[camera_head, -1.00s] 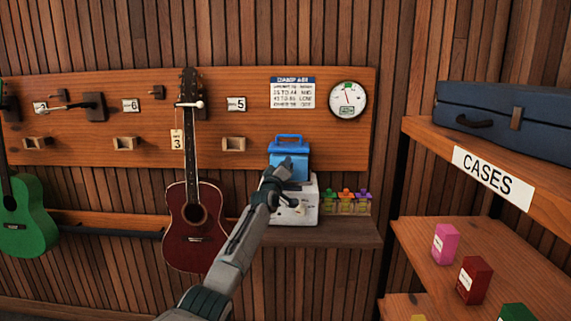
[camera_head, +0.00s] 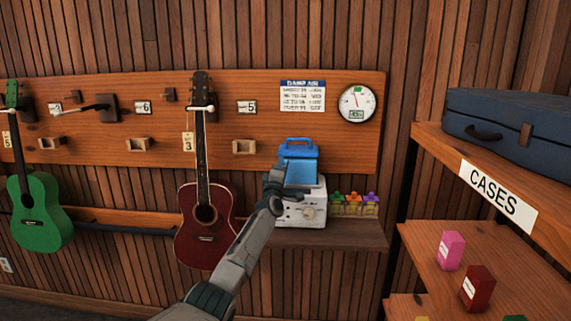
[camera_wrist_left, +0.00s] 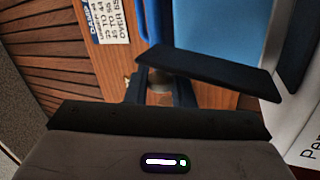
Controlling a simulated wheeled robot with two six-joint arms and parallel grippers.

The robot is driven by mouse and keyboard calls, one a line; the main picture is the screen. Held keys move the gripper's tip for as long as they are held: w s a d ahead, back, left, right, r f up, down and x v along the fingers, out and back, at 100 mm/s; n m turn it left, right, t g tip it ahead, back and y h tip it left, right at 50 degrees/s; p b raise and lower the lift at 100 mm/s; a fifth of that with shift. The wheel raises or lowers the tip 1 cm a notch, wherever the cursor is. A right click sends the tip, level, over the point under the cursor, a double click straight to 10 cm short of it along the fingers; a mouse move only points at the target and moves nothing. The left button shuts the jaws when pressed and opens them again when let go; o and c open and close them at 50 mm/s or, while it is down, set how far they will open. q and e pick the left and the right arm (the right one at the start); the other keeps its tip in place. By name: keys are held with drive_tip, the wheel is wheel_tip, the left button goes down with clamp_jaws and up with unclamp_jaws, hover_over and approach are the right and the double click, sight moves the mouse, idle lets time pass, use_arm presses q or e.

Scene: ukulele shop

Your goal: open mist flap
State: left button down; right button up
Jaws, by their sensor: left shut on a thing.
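The humidifier stands on the shelf below the wall board, with a blue tank (camera_head: 300,171) on a white base (camera_head: 312,211). My left gripper (camera_head: 277,187) is at the left front of the tank, where tank and base meet. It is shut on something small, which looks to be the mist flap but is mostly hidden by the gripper. In the left wrist view, a dark tilted plate (camera_wrist_left: 210,68) crosses in front of the blue tank (camera_wrist_left: 217,30); I cannot tell whether it is flap or finger. My right gripper is out of view.
A red guitar (camera_head: 204,225) hangs close on the left, beside my arm. A round gauge (camera_head: 356,103) and a damp-air notice (camera_head: 302,96) are above. The cases shelf (camera_head: 440,143) is at right.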

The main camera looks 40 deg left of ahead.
use_arm(q)
drive_tip(key=shift+s+a+f+n+g+y, duration=0.1)
drive_tip(key=shift+s+a+n+g+y, duration=0.25)
drive_tip(key=shift+n, duration=0.55)
drive_tip(key=shift+s+a+f+n+g+y, duration=0.1)
drive_tip(key=shift+s+a+n+y, duration=0.1)
drive_tip(key=shift+a+n+y, duration=0.55)
drive_tip(key=shift+d+n, duration=0.2)
drive_tip(key=shift+n, duration=0.05)
drive_tip(key=c, duration=1.3)
unclamp_jaws()
drive_tip(key=shift+h, duration=0.3)
drive_tip(key=shift+s+d+f+p, duration=0.3)
drive_tip(key=shift+s+d+p, duration=0.1)
drive_tip(key=shift+s+p, duration=0.2)
drive_tip(key=shift+p+v, duration=1)
drive_tip(key=shift+v, duration=3.65)
